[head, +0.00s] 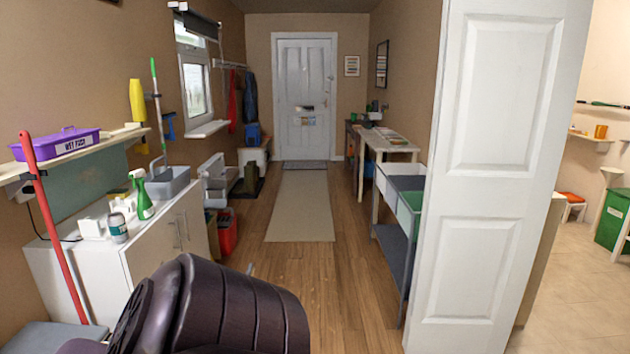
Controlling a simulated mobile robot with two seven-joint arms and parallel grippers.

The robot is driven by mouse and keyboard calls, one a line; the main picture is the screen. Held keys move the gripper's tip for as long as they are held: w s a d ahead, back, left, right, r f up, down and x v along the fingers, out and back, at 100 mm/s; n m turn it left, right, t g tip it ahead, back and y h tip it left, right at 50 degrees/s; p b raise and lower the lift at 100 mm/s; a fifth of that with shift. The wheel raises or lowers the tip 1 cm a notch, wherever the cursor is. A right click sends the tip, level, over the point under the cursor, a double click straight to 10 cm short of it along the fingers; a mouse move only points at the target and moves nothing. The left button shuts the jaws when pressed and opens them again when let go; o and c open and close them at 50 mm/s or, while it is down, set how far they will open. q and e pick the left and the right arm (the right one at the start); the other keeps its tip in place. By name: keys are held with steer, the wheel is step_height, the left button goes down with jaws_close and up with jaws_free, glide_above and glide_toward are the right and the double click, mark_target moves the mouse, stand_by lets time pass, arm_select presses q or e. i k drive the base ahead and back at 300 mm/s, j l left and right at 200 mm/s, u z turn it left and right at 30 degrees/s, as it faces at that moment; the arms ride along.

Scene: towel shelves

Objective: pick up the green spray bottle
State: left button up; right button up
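The green spray bottle (142,196) stands upright on the white cabinet (75,270) at the left. It has a green body and a spray head at the top. Beside it, nearer to me, are a small jar with a blue-grey label (118,228) and some small white items (92,228). A grey caddy (168,184) sits just behind the bottle. Neither of my grippers is in view.
A large dark ribbed shape (240,315) fills the bottom left front; I cannot tell what it is. A red pole (55,235) leans in front of the cabinet. A white door panel (500,160) stands at the right.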

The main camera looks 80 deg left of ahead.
mark_target(144, 210)
steer(key=j+u, duration=0.15)
steer(key=u, duration=3.95)
steer(key=i+l+u, duration=0.6)
steer(key=i+l, duration=0.15)
steer(key=l, duration=0.2)
steer(key=i+l+u, duration=0.1)
steer(key=l, duration=0.2)
steer(key=i+l+u, duration=0.1)
steer(key=l, duration=0.25)
steer(key=i+l, duration=0.15)
steer(key=l, duration=0.2)
steer(key=i+l+u, duration=0.1)
steer(key=l, duration=0.25)
